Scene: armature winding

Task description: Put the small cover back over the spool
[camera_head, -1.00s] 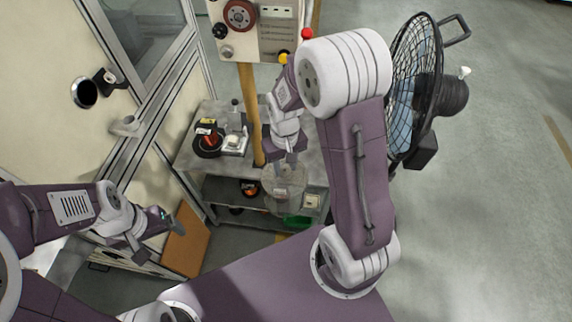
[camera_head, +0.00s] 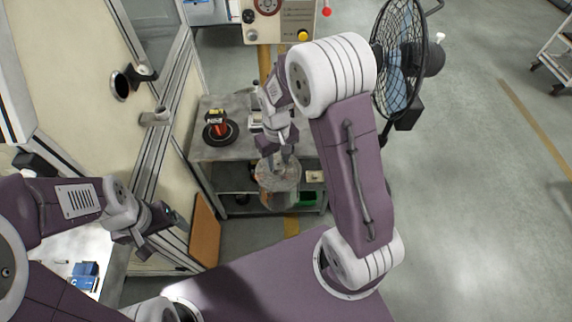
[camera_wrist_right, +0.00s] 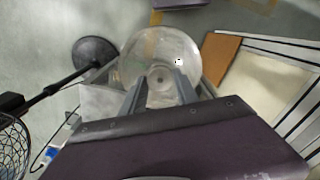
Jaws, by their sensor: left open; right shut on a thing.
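The small cover is a clear round shell (camera_head: 278,172), held in front of the metal cart. It also fills the top middle of the right wrist view (camera_wrist_right: 178,48). My right gripper (camera_head: 279,157) is shut on the cover's top middle; its two fingers show in the wrist view (camera_wrist_right: 158,95). The spool, red and black on a dark round base (camera_head: 219,131), stands uncovered on the left of the cart's top, left of and beyond my right gripper. My left gripper (camera_head: 178,222) is open and empty at the left, near the cabinet wall.
The cart (camera_head: 208,153) has a grey top and a lower shelf with a green item (camera_head: 307,199). A post with a control panel (camera_head: 283,22) rises behind it. A caged fan (camera_head: 398,60) stands at the right. A brown board (camera_head: 205,231) leans at the cart's left.

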